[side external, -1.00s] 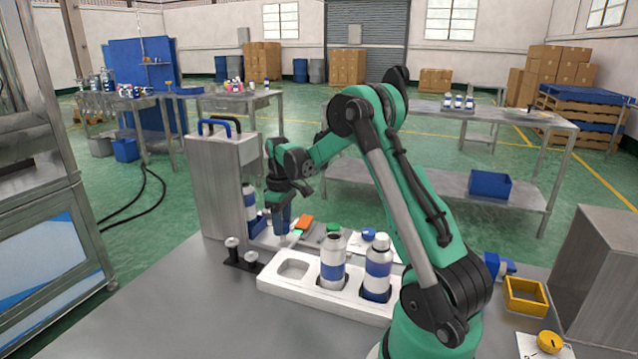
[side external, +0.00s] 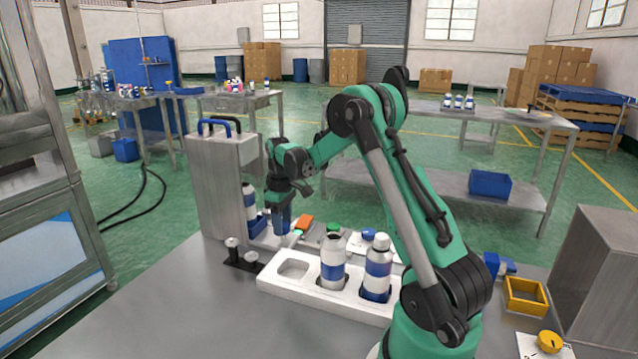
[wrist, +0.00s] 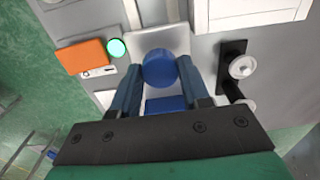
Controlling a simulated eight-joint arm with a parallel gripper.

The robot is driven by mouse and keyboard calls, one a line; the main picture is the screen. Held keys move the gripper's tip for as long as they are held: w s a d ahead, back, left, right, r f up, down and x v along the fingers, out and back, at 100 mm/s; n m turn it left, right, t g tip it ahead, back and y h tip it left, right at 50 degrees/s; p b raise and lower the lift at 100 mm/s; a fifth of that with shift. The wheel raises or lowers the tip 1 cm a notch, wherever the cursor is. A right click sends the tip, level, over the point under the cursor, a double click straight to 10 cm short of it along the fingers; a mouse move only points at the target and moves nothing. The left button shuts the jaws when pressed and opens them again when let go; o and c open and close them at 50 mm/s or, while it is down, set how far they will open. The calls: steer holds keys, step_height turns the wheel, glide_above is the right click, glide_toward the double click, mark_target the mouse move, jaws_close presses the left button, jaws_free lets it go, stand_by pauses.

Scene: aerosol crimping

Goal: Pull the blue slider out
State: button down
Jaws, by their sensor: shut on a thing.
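The blue slider shows in the wrist view as a round blue knob (wrist: 159,68) over a pale plate, with a blue block (wrist: 166,105) just below it in the picture. My gripper (wrist: 159,80) points down and its two blue fingers stand on either side of the knob, shut on it. The exact contact is partly hidden by the fingers. In the side view my gripper (side external: 283,222) is low beside the press, right of a blue holder (side external: 258,225) in which a white and blue can (side external: 249,202) stands upright.
The tall grey press (side external: 215,185) stands at the left. An orange box (wrist: 82,57) and a lit green lamp (wrist: 117,48) are close to my fingers. A black stand with metal knobs (wrist: 232,75) and the white tray (side external: 275,284) with two bottles are in front.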

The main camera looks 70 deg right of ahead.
stand_by(0.4)
steer(key=s, duration=1.2)
steer(key=shift+s, duration=0.3)
steer(key=shift+c, duration=2.1)
jaws_free()
step_height(320, 180, up, 6)
steer(key=shift+f, duration=0.15)
